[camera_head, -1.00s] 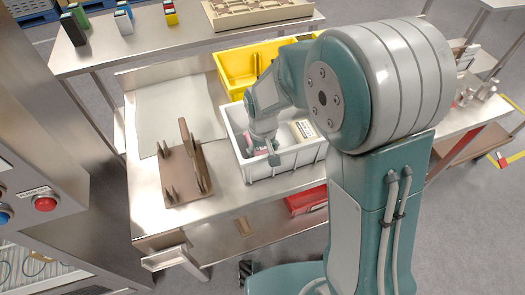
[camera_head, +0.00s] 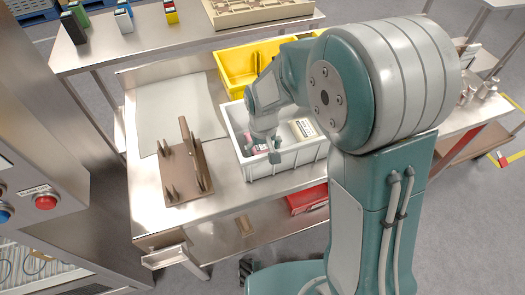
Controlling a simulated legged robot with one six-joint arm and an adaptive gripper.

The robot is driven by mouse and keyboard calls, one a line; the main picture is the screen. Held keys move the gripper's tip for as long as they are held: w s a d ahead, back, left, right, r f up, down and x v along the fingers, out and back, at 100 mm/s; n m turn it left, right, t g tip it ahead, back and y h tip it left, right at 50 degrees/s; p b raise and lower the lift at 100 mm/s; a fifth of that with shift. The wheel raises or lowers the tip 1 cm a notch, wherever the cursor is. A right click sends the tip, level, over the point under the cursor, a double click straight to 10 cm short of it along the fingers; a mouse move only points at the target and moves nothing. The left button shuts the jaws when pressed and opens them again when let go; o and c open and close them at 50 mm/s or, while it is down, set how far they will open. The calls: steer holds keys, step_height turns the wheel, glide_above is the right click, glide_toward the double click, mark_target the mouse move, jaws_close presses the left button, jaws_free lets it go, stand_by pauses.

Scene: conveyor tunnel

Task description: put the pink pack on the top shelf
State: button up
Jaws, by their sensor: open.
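The pink pack (camera_head: 256,149) lies in the white bin (camera_head: 257,172) on the metal bench, near the bin's left wall. My gripper (camera_head: 267,152) is open and low over the bin, right at the pack, and it partly hides it. I cannot tell whether the fingers touch the pack. The top shelf (camera_head: 190,50) is the raised metal surface behind the bench, with several small packs standing on its left part.
A cream pack (camera_head: 303,128) lies at the bin's right. A yellow bin (camera_head: 238,66) stands behind it. A brown upright-plate fixture (camera_head: 187,178) stands to the left. A beige tray (camera_head: 258,12) occupies part of the top shelf, with bare metal left of it.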

mark_target(262, 151)
steer(key=r, duration=1)
steer(key=shift+s+a+r, duration=0.1)
steer(key=shift+s, duration=0.2)
